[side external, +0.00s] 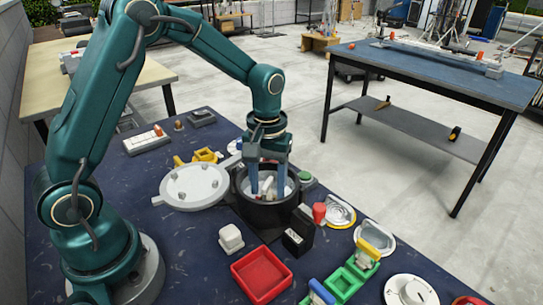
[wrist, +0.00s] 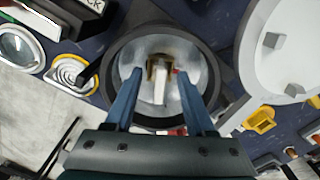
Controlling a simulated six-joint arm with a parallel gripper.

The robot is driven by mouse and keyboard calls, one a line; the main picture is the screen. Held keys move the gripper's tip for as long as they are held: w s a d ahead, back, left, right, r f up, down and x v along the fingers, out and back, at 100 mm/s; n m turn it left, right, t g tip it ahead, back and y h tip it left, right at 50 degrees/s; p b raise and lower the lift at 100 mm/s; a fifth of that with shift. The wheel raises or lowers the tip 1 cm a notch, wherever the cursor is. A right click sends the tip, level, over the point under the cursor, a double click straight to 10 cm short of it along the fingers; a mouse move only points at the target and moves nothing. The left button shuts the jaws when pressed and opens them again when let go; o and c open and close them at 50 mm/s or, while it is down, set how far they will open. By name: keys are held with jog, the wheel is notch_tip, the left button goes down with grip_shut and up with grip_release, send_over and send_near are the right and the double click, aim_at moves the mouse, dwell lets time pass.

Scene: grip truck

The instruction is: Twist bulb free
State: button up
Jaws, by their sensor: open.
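A round black housing (side external: 272,214) with a shiny bowl-shaped inside stands on the dark blue table; it also shows in the wrist view (wrist: 114,52). A small pale bulb-like piece (wrist: 160,88) sits near the middle of the bowl, with a brownish socket-like part behind it. My gripper (side external: 267,188) points down into the housing. In the wrist view my gripper (wrist: 160,76) is open, with its two blue fingers on either side of the pale piece and visible gaps to it. The fingertips are below the rim in the side view.
A round white lid (side external: 194,184) lies left of the housing. A black box (side external: 298,232) and a red piece (side external: 319,213) stand close on the right. A red tray (side external: 261,276), a white block (side external: 231,238) and green trays (side external: 345,283) lie in front.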

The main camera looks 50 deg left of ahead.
grip_shut()
jog(key=n, duration=1.2)
jog(key=shift+n, duration=2)
jog(key=shift+c, duration=0.4)
grip_release()
jog(key=shift+r, duration=0.15)
